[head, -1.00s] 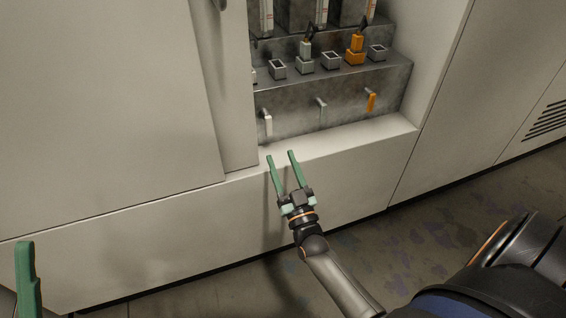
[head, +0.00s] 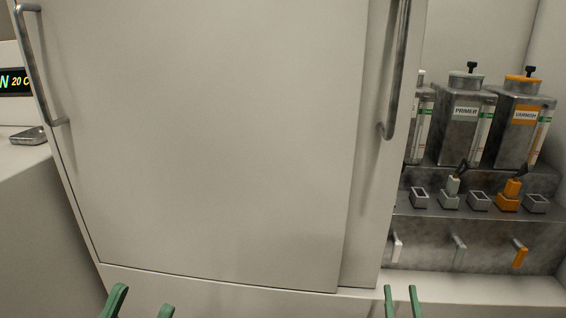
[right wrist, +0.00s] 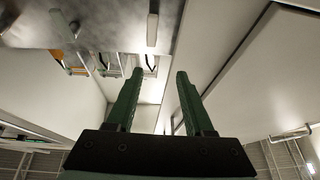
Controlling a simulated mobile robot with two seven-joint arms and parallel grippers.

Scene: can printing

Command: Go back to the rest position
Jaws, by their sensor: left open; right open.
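My left gripper (head: 140,302) shows only its two green fingertips at the bottom left of the head view, spread apart and empty. My right gripper (head: 402,302) shows its two green fingertips at the bottom, right of centre, below the cabinet door edge. In the right wrist view the fingers of my right gripper (right wrist: 153,90) stand apart with nothing between them. Both arms are otherwise out of the head view.
A white cabinet door (head: 220,130) with metal handles fills the middle. Right of it an open bay holds a primer container (head: 465,120), a varnish container (head: 520,125), small square holders and hanging levers. A grey counter (head: 40,210) with a display stands at the left.

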